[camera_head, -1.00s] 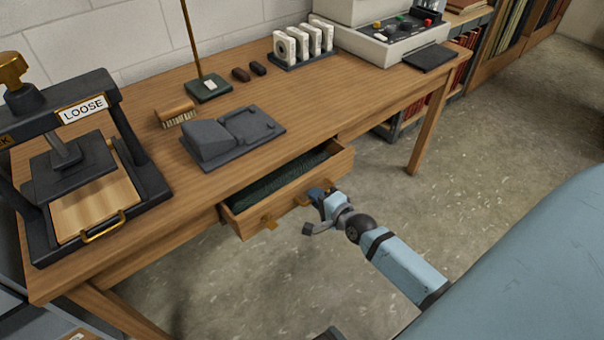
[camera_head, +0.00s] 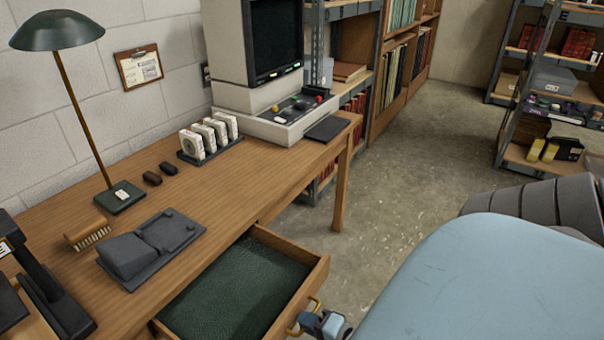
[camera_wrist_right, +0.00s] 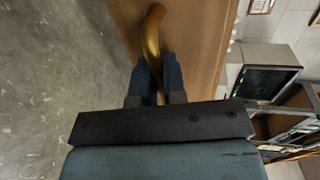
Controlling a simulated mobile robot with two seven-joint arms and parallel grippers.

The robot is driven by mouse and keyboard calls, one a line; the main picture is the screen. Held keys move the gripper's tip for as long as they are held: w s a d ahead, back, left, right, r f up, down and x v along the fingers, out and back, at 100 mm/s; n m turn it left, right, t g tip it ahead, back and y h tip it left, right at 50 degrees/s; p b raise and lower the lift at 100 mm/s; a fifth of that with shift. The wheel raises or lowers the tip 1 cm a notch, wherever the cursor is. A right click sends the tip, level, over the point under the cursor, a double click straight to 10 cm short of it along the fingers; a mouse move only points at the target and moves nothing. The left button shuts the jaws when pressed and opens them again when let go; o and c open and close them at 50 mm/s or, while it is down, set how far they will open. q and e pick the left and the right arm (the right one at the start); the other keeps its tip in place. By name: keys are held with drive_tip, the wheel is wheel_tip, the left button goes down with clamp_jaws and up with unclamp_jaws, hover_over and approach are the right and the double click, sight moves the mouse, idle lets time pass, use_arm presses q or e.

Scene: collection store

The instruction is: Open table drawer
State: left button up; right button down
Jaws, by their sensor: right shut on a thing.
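The table drawer (camera_head: 312,285) is pulled well out from under the wooden table (camera_head: 190,180). Its dark green lined inside looks empty in the head view. My right gripper (camera_head: 318,318) is at the drawer front, at the bottom of the head view. In the right wrist view its two dark fingers (camera_wrist_right: 157,78) are shut on the brass drawer handle (camera_wrist_right: 153,40). The wooden drawer front (camera_wrist_right: 190,35) shows behind the handle. My left gripper is not in view.
On the table stand a lamp (camera_head: 82,110), a brush (camera_head: 87,234), a dark grey device (camera_head: 150,248), a rack of white reels (camera_head: 208,136) and a reader machine (camera_head: 270,70). Shelves (camera_head: 400,60) stand behind. Floor (camera_head: 400,150) right of the table is clear.

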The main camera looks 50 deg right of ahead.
drive_tip(key=c, duration=1.2)
unclamp_jaws()
use_arm(q)
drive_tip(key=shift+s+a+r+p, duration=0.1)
drive_tip(key=shift+p, duration=0.65)
use_arm(e)
drive_tip(key=v, duration=1.3)
drive_tip(key=shift+s+d+r, duration=0.1)
drive_tip(key=shift+s, duration=0.25)
